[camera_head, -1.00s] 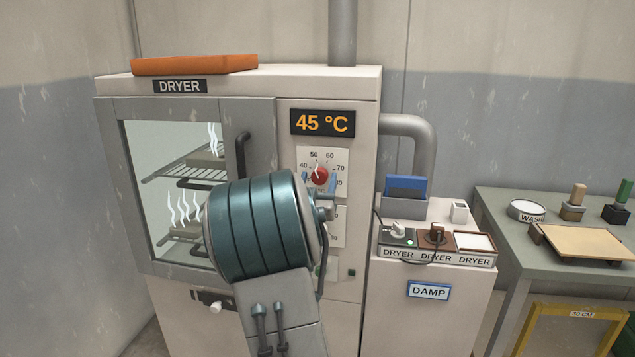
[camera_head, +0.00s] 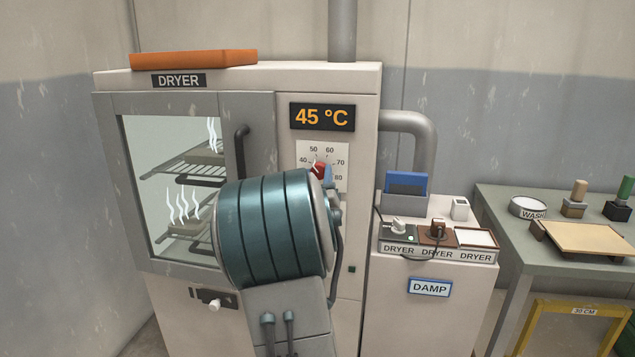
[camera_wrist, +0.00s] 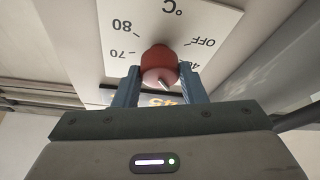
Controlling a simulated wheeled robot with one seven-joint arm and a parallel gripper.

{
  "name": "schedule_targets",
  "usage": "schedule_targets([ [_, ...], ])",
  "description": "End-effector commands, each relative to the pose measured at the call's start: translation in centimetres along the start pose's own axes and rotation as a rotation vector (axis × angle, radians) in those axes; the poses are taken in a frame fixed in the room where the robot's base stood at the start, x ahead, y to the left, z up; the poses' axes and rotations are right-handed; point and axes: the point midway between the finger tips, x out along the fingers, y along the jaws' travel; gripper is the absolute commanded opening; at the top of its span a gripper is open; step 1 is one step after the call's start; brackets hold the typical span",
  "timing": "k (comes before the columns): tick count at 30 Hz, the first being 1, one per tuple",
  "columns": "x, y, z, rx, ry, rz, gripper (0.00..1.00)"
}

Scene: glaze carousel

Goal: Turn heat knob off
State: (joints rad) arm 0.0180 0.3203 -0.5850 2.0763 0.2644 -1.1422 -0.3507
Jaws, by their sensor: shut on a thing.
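The red heat knob (camera_head: 319,168) sits on a white dial plate on the dryer front, below the display reading 45 °C. In the wrist view the knob (camera_wrist: 159,68) is between the two blue fingers of my gripper (camera_wrist: 159,82), which is shut on it. That view is upside down; OFF, 40, 70 and 80 show on the dial (camera_wrist: 125,45). The knob's pale pointer mark shows on its lower right side there. In the head view my arm hides the lower dial and part of my gripper (camera_head: 321,178).
The dryer (camera_head: 365,90) has a closed glass door with steaming pieces on racks inside. An orange slab (camera_head: 193,60) lies on top. To the right stand a cabinet with labelled sockets and a DAMP sign (camera_head: 429,287), then a grey table (camera_head: 500,200).

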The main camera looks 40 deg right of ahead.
Motion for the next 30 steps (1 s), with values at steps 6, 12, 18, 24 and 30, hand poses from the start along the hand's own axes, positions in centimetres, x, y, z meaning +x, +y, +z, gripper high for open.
schedule_targets([
  [6, -0.12, 0.16, 0.26, -0.19, 0.008, -0.076, 0.15],
  [12, -0.1, 0.33, 0.21, -0.367, 0.013, -0.148, 0.15],
  [18, -0.05, 0.42, 0.11, -0.542, 0.02, -0.221, 0.15],
  [24, -0.02, 0.52, 0.07, -0.719, 0.025, -0.294, 0.15],
  [30, 0.02, 0.62, 0.0, -0.893, 0.03, -0.365, 0.15],
])
